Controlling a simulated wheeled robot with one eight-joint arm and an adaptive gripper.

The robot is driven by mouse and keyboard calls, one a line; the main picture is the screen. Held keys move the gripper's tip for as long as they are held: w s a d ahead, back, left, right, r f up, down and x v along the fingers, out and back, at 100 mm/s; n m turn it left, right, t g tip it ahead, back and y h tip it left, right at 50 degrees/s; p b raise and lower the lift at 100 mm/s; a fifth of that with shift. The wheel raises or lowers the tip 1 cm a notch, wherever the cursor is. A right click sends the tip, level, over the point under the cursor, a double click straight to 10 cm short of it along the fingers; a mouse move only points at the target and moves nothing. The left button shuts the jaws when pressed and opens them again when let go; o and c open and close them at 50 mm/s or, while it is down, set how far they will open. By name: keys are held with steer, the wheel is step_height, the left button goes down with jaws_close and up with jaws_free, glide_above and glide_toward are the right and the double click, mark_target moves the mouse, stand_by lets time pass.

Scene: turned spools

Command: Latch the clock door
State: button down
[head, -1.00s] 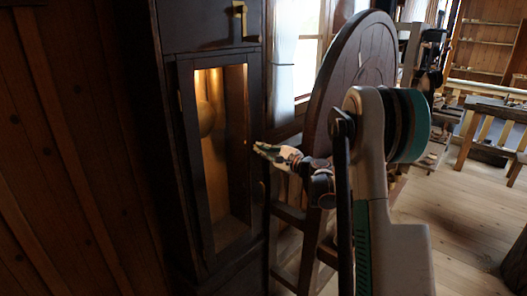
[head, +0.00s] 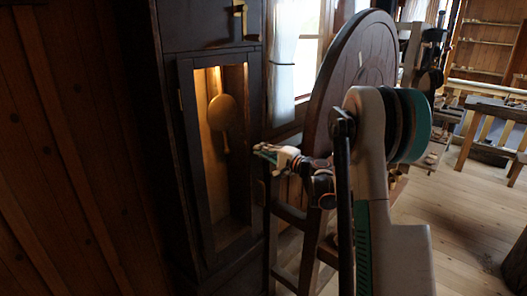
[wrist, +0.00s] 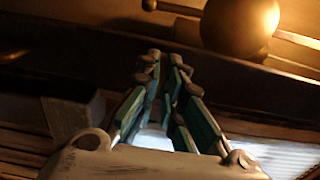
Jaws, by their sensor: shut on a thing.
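The dark clock case stands at the left of the head view, and its narrow glazed clock door (head: 190,165) looks flush or nearly so with the case; I cannot tell whether a gap remains. My gripper (head: 259,149) is at the door's right edge, about mid-height. In the wrist view my gripper (wrist: 165,65) shows its green-padded fingers drawn close together, with a dark frame bar just beyond the tips. It is shut on a small part there, seemingly the door's latch, which the fingers hide almost wholly.
The round pendulum bob (head: 222,112) hangs behind the door and also shows in the wrist view (wrist: 240,25). A brass fitting (head: 241,20) is on the case above the door. A large wooden wheel (head: 345,80) stands close right of my gripper. Open floor (head: 450,225) lies to the right.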

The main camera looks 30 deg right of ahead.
stand_by(0.5)
steer(key=c, duration=1.7)
jaws_free()
steer(key=v, duration=1.2)
steer(key=shift+a, duration=0.1)
